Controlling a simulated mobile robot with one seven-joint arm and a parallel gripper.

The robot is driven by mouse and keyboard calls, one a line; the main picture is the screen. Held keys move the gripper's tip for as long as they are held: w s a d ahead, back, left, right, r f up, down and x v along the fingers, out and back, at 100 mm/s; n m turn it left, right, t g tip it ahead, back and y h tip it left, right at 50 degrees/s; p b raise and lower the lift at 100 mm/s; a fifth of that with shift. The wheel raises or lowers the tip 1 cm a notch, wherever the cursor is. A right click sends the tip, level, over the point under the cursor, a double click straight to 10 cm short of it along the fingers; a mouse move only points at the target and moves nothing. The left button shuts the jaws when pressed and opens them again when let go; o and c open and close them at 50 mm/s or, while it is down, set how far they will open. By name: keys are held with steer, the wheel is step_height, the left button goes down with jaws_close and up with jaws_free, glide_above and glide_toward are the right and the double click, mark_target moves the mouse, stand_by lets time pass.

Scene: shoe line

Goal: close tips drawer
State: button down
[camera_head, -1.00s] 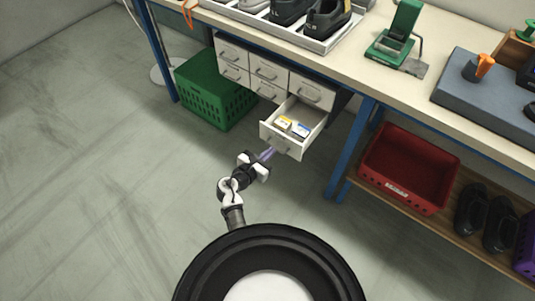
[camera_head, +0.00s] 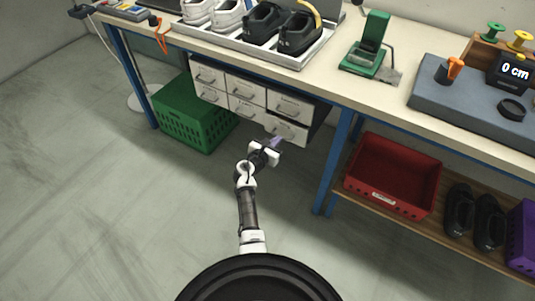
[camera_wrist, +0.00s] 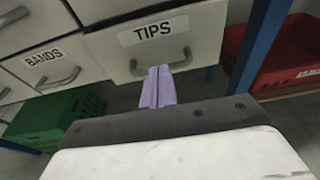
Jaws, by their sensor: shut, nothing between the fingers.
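The tips drawer (camera_head: 287,130) is the lower right drawer of the white drawer unit under the bench. Its front, labelled TIPS, fills the upper middle of the wrist view (camera_wrist: 200,32). The front stands slightly proud of its neighbours, and its inside is hidden. My gripper (camera_head: 276,143) is shut and empty, its purple fingertips at the lower part of the drawer front, by the handle. The fingertips also show in the wrist view (camera_wrist: 158,75), overlapping the handle; I cannot tell whether they touch the front.
The BANDS drawer (camera_wrist: 42,58) is left of the tips drawer. A green crate (camera_head: 195,118) stands on the floor to the left. A blue table leg (camera_head: 333,160) and a red bin (camera_head: 393,175) are to the right. The floor in front is clear.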

steer(key=x, duration=0.2)
steer(key=shift+w+d+r, duration=0.15)
steer(key=shift+w, duration=0.1)
steer(key=shift+w+r, duration=0.15)
steer(key=shift+r, duration=0.15)
